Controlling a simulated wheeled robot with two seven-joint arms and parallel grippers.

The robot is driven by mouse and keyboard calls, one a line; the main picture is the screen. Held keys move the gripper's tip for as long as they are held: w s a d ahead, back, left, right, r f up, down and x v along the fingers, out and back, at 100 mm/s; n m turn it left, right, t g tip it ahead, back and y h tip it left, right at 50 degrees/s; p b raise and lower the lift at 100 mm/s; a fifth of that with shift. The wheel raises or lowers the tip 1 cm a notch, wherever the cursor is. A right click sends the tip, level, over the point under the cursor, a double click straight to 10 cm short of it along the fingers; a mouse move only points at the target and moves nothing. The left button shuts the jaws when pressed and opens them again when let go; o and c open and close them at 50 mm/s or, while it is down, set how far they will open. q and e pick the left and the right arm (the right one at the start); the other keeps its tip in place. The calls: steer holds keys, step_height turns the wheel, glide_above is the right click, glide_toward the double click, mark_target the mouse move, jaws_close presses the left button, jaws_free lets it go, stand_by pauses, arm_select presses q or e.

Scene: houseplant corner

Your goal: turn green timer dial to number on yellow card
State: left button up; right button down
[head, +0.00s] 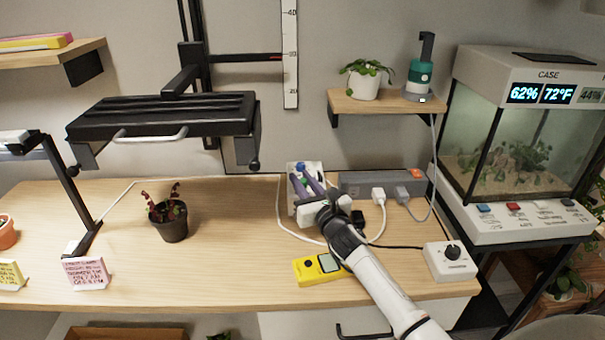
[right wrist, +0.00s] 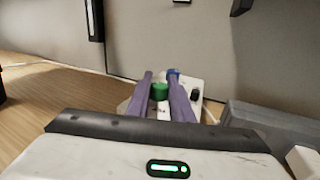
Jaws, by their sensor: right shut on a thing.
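The timer is a white box (head: 318,172) standing at the back middle of the table, partly covered by my right gripper. My right gripper (head: 300,174) has purple fingers and reaches the front of the box. In the right wrist view the green dial (right wrist: 159,91) sits between the two fingers (right wrist: 160,92), which are shut on it. Its pointer and much of its scale are hidden or too small to read. The yellow card (head: 10,274) stands at the left front, cut by the picture edge; its writing is not legible. My left gripper is not in view.
A grey power strip (head: 380,183) with plugs and cables lies right of the timer. A yellow meter (head: 317,268) lies in front, near my right arm. A white dial box (head: 450,262) is at the right edge. A pink card (head: 86,273) and potted plant (head: 168,222) stand left.

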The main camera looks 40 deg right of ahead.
steer(key=shift+d+r+n+y+p, duration=0.2)
steer(key=shift+r+n+y+p, duration=0.05)
steer(key=shift+n+y+p, duration=0.3)
steer(key=shift+f+n+y, duration=0.1)
steer(key=shift+n+y, duration=0.25)
steer(key=shift+y, duration=0.3)
steer(key=y, duration=0.1)
steer(key=n+y, duration=0.1)
steer(key=shift+f+n+y, duration=0.25)
steer(key=shift+n+y, duration=0.05)
steer(key=n+y+b, duration=0.2)
steer(key=y, duration=0.1)
steer(key=shift+f, duration=0.2)
steer(key=shift+n+g+y+b, duration=0.45)
steer(key=shift+y+b, duration=0.25)
steer(key=shift+y, duration=0.2)
steer(key=shift+a+r+n+y+b, duration=0.1)
steer(key=shift+r+n+y+b, duration=0.05)
steer(key=shift+n+y+b, duration=0.3)
steer(key=shift+r+g+y, duration=0.1)
steer(key=shift+g+y, duration=0.15)
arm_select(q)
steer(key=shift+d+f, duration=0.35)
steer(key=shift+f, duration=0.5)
